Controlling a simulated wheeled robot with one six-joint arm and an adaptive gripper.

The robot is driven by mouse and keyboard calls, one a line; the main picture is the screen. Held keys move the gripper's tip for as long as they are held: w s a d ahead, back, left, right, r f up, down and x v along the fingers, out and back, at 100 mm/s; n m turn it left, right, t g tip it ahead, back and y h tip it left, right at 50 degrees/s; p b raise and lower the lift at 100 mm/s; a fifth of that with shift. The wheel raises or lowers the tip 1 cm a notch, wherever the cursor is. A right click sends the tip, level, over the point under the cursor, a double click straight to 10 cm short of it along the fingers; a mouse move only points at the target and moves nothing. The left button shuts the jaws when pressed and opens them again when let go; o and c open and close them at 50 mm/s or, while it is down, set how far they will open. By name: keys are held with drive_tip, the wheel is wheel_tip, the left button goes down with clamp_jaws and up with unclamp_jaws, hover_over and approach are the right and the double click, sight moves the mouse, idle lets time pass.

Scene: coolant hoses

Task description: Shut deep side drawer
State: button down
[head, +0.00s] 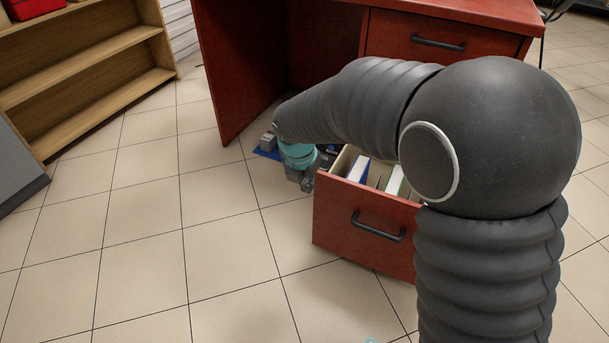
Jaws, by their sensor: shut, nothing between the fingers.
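The deep side drawer (335,222) stands pulled out from under the red desk (238,85). Its red front faces me and carries a dark bar handle (378,227). The pale inside shows folders or binders in blue, white and green. My arm crosses in front of the drawer's right part and hides where it meets the desk. My gripper (303,182) points down just left of the drawer's upper left front corner. It is small and partly hidden behind my wrist, and looks shut. I cannot tell whether it touches the drawer's side.
An upper desk drawer (400,30) with a dark handle looks shut. A small grey item on something blue (266,153) lies beyond my gripper, near the desk's left panel. A wooden shelf (90,60) stands at the left. The tiled floor left of the drawer is clear.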

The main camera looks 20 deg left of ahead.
drive_tip(key=w, duration=0.1)
drive_tip(key=w+f, duration=0.1)
drive_tip(key=w, duration=0.2)
drive_tip(key=shift+w+d+f, duration=0.2)
drive_tip(key=shift+f, duration=0.15)
